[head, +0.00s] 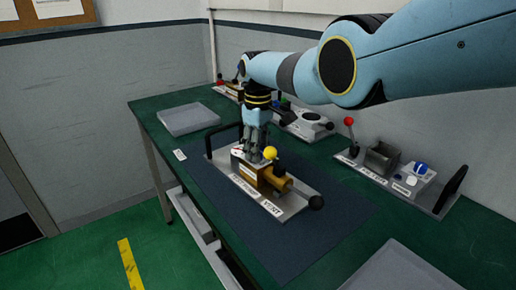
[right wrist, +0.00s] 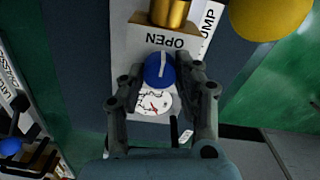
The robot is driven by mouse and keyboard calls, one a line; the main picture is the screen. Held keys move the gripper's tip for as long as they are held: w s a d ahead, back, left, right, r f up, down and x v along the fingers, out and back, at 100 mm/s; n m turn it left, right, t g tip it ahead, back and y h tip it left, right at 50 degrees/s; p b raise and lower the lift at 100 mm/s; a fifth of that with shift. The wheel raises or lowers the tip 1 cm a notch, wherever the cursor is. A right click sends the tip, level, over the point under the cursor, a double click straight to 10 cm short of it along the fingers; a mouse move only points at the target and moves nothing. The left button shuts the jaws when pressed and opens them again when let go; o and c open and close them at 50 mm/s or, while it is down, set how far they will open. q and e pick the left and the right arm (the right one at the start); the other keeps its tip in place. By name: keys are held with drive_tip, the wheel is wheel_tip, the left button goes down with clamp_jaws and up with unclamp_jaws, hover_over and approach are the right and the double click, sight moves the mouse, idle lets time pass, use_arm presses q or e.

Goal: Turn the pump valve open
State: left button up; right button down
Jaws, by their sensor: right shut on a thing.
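The pump unit sits on a metal plate (head: 226,168) on the dark mat. It has a brass cylinder (head: 272,180), a yellow ball (head: 270,153) and a printed label. My right gripper (head: 256,150) points down onto the unit's far end. In the right wrist view, a round blue knob (right wrist: 157,70) with a white pointer line lies between the fingers of my right gripper (right wrist: 160,78), which are shut on it. The pointer runs roughly toward the word OPEN (right wrist: 166,40). A white dial (right wrist: 153,102) with a red mark is beside the knob. In the head view my gripper hides the knob.
The green bench (head: 345,205) carries a grey tray (head: 188,119) at the far left and another tray (head: 390,270) at the front. A panel with a red-knobbed lever (head: 349,122) and a blue knob (head: 421,168) stands at the right by the wall.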

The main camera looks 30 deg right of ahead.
drive_tip(key=c, duration=0.9)
unclamp_jaws()
drive_tip(key=shift+c, duration=0.2)
wheel_tip(320, 180, up, 12)
